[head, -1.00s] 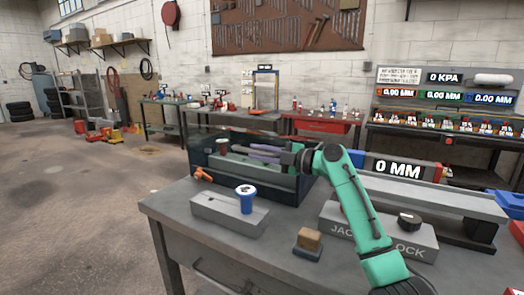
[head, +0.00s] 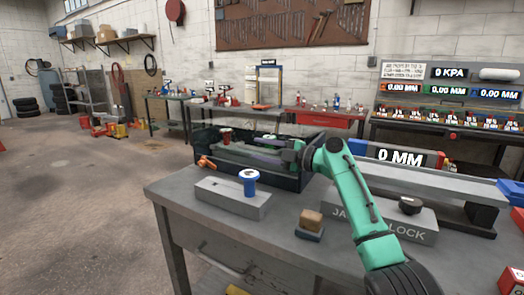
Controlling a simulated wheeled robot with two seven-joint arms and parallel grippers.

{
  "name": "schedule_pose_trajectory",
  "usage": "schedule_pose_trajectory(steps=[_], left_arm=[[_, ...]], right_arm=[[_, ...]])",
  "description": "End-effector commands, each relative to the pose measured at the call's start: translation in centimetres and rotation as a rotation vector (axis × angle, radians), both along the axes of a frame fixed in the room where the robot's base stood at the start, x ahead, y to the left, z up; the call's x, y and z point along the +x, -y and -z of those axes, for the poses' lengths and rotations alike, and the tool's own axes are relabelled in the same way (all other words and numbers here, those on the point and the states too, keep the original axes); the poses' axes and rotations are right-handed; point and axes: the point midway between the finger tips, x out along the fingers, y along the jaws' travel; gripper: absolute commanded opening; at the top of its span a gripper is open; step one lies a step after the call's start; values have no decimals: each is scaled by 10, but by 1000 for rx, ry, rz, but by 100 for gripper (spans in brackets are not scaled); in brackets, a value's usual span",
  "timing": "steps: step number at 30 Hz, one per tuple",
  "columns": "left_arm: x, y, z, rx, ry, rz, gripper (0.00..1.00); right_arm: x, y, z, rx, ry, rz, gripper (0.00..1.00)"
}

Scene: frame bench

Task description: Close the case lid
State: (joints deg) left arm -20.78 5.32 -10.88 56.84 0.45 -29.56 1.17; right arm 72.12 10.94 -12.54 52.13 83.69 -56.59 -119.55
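The dark teal case (head: 290,181) stands at the back of the grey workbench, and its inside shows from above. I cannot make out the lid clearly from the case walls. My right gripper (head: 262,148) reaches in from the right over the case, with its fingers pointing left above the opening. The fingers are small and dark against the case, so their gap is unclear. My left gripper is out of view.
On the bench (head: 180,185) a grey block (head: 225,198) holds a blue spool-like piece (head: 249,186). A small wooden block (head: 311,219) sits right of it. An orange item (head: 206,163) is at the case's left end. A long grey fixture (head: 430,180) stands at right.

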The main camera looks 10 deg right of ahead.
Motion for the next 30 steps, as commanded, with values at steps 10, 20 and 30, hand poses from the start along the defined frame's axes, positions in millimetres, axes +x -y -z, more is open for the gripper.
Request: schedule_pose_trajectory(steps=[10, 20, 30], left_arm=[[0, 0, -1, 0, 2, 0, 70], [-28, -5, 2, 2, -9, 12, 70], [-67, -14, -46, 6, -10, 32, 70]], right_arm=[[0, 0, -12, -3, 2, 1, 47], [0, 0, -84, -1, 5, 0, 47], [0, 0, -183, 0, 1, 0, 47]])
